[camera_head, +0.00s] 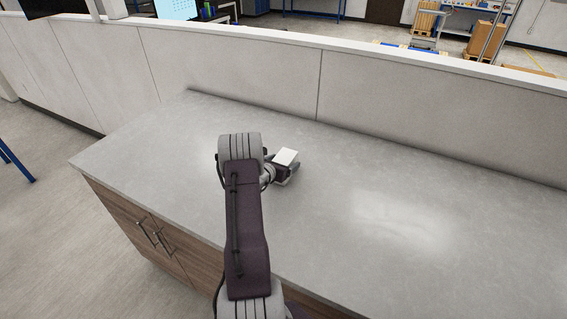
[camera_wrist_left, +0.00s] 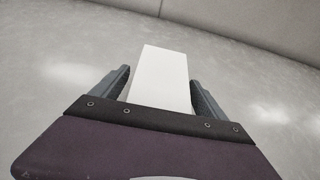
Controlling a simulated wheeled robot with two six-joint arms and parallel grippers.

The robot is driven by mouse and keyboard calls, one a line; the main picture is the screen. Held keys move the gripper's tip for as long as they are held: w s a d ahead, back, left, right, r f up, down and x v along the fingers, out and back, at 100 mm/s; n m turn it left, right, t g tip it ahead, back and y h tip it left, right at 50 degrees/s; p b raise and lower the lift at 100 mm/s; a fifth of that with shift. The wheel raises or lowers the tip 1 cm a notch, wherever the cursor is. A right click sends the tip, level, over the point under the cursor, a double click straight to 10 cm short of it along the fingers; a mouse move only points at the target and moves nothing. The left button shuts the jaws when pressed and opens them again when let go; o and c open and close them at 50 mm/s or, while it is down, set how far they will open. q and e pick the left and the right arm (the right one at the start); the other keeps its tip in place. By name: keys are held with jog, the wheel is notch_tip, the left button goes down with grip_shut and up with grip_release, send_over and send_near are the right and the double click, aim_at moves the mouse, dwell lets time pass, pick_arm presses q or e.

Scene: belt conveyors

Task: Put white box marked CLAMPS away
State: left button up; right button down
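A white box (camera_wrist_left: 161,79) stands between the two fingers of my left gripper (camera_wrist_left: 161,88) in the left wrist view. The left finger lies along its left side, and the right finger is close to its right side. Whether both fingers press on it cannot be told. In the head view the white box (camera_head: 286,156) shows at the end of my left arm, above or on the grey counter, with the left gripper (camera_head: 284,172) around it. No CLAMPS marking is readable on the faces in view. My right gripper is not in view.
The grey countertop (camera_head: 400,220) is bare around the arm, with free room to the right and left. A pale partition wall (camera_head: 400,110) runs along its back edge. Wooden cabinet doors with handles (camera_head: 155,236) are under the front left edge.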

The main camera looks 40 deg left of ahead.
pick_arm(q)
jog(key=shift+r+p, duration=0.25)
jog(key=shift+p, duration=0.05)
jog(key=b+v, duration=0.2)
jog(key=v, duration=1)
jog(key=shift+b, duration=0.3)
